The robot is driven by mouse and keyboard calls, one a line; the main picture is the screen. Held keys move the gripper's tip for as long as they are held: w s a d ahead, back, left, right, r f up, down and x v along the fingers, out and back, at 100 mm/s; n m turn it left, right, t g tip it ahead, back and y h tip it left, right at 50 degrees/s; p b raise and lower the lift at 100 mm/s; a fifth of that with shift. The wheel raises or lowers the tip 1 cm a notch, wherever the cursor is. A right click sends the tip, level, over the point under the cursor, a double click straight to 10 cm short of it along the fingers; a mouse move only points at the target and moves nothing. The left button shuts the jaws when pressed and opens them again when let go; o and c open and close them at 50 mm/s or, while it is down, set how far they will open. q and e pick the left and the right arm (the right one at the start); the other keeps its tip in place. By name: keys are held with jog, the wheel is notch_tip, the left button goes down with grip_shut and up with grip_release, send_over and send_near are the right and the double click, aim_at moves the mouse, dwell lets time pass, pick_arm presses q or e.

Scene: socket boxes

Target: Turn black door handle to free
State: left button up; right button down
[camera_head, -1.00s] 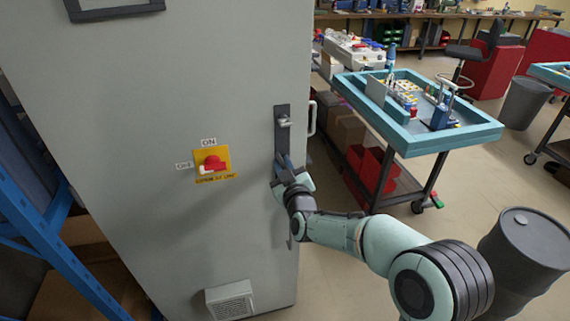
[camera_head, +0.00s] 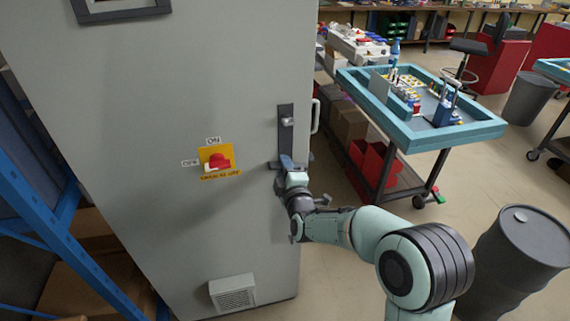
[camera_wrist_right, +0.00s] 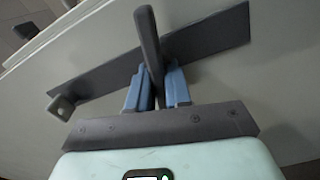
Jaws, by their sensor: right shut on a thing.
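The black door handle is on a dark plate (camera_head: 286,118) near the right edge of the grey cabinet door (camera_head: 120,110). In the right wrist view the handle (camera_wrist_right: 149,40) stands out from the dark plate (camera_wrist_right: 210,40), between the blue fingers of my right gripper (camera_wrist_right: 158,88). That gripper is shut on the handle. In the head view my right gripper (camera_head: 287,163) is at the lower part of the plate and hides most of the handle. A metal knob (camera_head: 288,122) sits higher on the plate. My left gripper is not in view.
A red rotary switch (camera_head: 217,161) on a yellow plate is on the door to the left. A vent box (camera_head: 232,293) is low on the door. A teal-topped cart (camera_head: 420,130) stands to the right. A dark barrel (camera_head: 520,245) stands at the lower right.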

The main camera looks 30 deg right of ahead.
jog(key=shift+f+n, duration=0.15)
jog(key=shift+n, duration=1.15)
jog(key=c, duration=1.1)
grip_release()
jog(key=shift+c, duration=0.2)
jog(key=shift+s, duration=0.1)
jog(key=v, duration=1.3)
jog(key=shift+s+b, duration=0.15)
jog(key=shift+b, duration=0.25)
jog(key=shift+a, duration=0.1)
